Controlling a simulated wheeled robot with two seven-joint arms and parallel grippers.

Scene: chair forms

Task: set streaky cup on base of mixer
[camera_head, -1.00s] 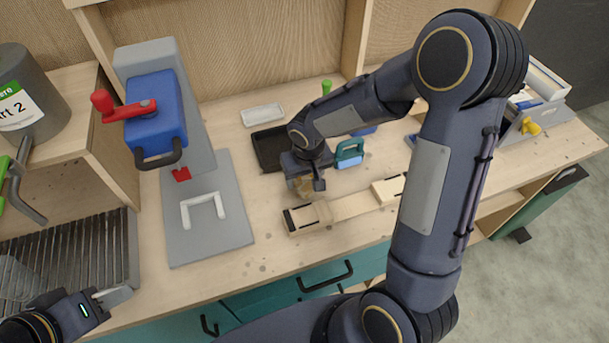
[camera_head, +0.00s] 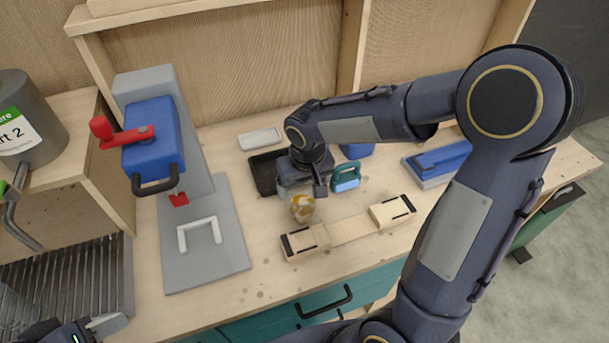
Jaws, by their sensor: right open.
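The streaky cup (camera_head: 302,209), mottled amber and white, stands on the table behind the wooden block with dark slots. My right gripper (camera_head: 303,192) is open, pointing down right at the cup from behind; its fingers partly hide the cup's top. Whether they touch it I cannot tell. The mixer (camera_head: 155,140) has a grey column, a blue head and a red lever. Its flat grey base (camera_head: 208,268) carries a white U-shaped bracket (camera_head: 200,234) and no cup. My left gripper (camera_head: 105,326) shows only in part at the lower left corner, away from the cup.
A black tray (camera_head: 264,176) and a white dish (camera_head: 260,139) lie behind the cup. A teal-handled object (camera_head: 346,177) stands right of my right gripper. The wooden holder (camera_head: 350,228) lies in front. A ribbed grey grate (camera_head: 75,275) is left of the mixer.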

